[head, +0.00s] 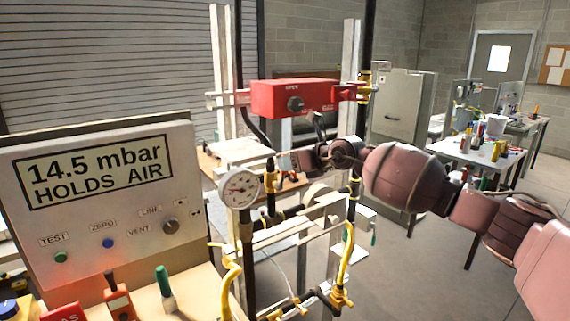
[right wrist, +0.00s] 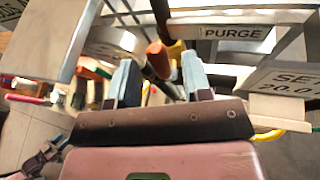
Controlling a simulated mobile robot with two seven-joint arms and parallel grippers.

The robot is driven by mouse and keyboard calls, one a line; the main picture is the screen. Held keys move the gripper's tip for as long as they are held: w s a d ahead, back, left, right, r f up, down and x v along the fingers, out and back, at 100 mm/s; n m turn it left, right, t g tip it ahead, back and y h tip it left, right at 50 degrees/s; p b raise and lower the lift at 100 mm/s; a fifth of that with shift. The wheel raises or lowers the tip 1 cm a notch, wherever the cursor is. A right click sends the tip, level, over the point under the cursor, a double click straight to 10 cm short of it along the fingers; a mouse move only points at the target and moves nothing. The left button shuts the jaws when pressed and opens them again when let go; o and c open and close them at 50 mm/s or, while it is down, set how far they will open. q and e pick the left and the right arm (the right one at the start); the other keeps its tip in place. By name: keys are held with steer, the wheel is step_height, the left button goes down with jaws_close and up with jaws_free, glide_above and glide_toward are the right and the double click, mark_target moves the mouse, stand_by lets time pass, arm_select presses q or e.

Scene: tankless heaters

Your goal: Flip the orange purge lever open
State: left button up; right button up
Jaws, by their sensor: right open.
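The orange purge lever (head: 158,60) cannot be made out in the head view, but an orange handle (right wrist: 158,59) shows in the right wrist view, just left of the white PURGE label (right wrist: 233,33). My right gripper (right wrist: 158,72) is open. Its two blue-grey fingers stand left and right of the orange handle in that view; I cannot tell whether they touch it. In the head view my right gripper (head: 305,157) is at the pipe frame, below the red valve box (head: 293,98) and right of the pressure gauge. My left gripper is not in view.
A pressure gauge (head: 240,189) and yellow-fitted pipes stand close to my right gripper. A panel reading "14.5 mbar HOLDS AIR" (head: 97,172) fills the left. A label plate (right wrist: 285,85) sits right of the fingers. Floor at right is mostly clear.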

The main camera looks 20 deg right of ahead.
steer(key=v, duration=0.8)
steer(key=shift+b, duration=0.4)
steer(key=shift+c, duration=0.3)
